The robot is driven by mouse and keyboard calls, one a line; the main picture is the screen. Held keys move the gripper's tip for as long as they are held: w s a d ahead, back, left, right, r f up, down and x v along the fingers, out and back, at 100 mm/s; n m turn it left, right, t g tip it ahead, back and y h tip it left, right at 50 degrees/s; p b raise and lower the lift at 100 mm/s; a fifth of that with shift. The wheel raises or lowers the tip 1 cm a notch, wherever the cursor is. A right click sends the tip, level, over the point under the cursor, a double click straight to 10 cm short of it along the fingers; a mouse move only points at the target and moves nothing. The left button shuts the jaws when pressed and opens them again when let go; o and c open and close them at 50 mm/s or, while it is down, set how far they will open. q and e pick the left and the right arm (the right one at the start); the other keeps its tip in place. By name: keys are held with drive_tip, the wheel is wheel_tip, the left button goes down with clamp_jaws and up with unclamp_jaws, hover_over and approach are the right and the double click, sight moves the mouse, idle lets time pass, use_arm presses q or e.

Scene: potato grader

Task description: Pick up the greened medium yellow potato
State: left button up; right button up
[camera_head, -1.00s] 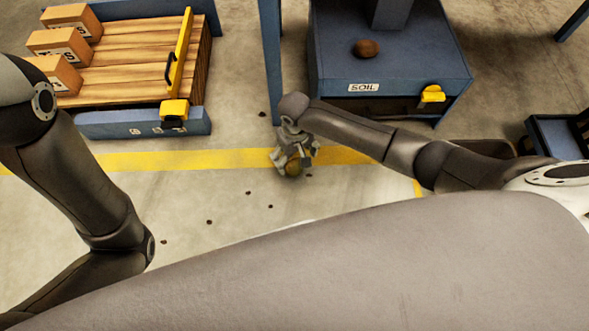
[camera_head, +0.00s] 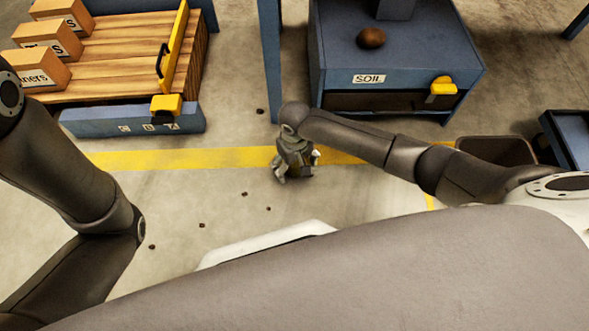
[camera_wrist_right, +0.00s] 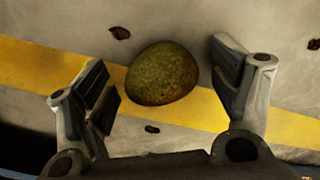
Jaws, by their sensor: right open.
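The greened yellow potato (camera_wrist_right: 162,74) lies on the floor at the yellow line in the right wrist view, greenish brown and rounded. My right gripper (camera_wrist_right: 165,88) is open, with one finger pad on each side of the potato and a gap to each. In the head view my right gripper (camera_head: 296,177) points down at the floor line and hides the potato. My left arm shows at the left of the head view, but its gripper is out of sight.
A blue SOIL bench (camera_head: 340,62) with a brown potato (camera_head: 371,38) on top stands beyond my right arm. A slatted wooden table (camera_head: 115,58) with labelled boxes is at upper left. A dark bin (camera_head: 497,150) is at right. Small dark clods (camera_head: 202,225) dot the floor.

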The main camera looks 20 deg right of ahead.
drive_tip(key=c, duration=1.1)
